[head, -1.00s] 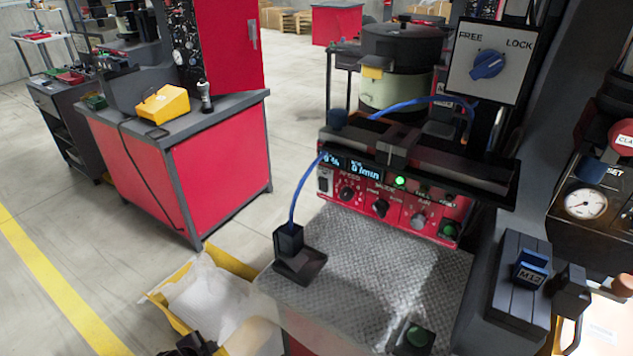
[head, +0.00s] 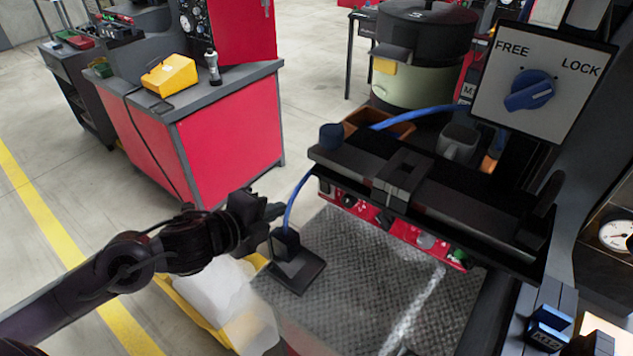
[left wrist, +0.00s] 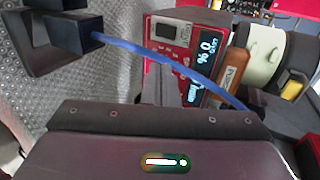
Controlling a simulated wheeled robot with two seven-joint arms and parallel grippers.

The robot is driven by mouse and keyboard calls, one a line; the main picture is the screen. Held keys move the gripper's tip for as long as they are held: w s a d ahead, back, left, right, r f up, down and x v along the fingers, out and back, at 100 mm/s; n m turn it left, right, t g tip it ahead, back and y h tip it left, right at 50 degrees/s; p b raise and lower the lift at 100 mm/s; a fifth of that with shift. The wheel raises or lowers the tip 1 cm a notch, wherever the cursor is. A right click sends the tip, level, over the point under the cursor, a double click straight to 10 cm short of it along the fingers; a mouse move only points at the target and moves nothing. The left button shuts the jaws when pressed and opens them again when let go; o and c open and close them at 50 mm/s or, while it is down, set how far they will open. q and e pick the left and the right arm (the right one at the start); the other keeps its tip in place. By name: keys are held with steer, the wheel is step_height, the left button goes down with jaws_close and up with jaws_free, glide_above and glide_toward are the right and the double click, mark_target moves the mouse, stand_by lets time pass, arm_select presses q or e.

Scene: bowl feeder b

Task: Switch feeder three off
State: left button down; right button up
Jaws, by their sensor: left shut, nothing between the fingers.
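A red feeder control panel (head: 400,222) sits below a black rail in the head view, which hides its upper part and displays. No label naming it feeder three is legible. In the left wrist view the panel (left wrist: 160,57) is seen turned on its side, with a lit display (left wrist: 207,48) showing 0 and a percent sign. My left gripper (head: 281,211) is shut and empty, left of the panel and by the blue tube. Its dark body fills the bottom of the wrist view. My right gripper is not in view.
A blue tube (head: 297,198) rises from a black block (head: 286,243) on the grey textured plate (head: 350,255), close to my left gripper. The black rail (head: 450,190) overhangs the panel. A FREE/LOCK knob (head: 530,90) is at upper right. A yellow bin (head: 185,300) stands below left.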

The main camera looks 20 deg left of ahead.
arm_select(q)
steer(key=p, duration=0.2)
glide_toward(324, 183)
step_height(324, 183, down, 3)
steer(key=w, duration=0.2)
steer(key=shift+w+d+r+p, duration=0.1)
steer(key=shift+w+d+p, duration=0.25)
steer(key=shift+w+d, duration=0.65)
steer(key=shift+w, duration=0.75)
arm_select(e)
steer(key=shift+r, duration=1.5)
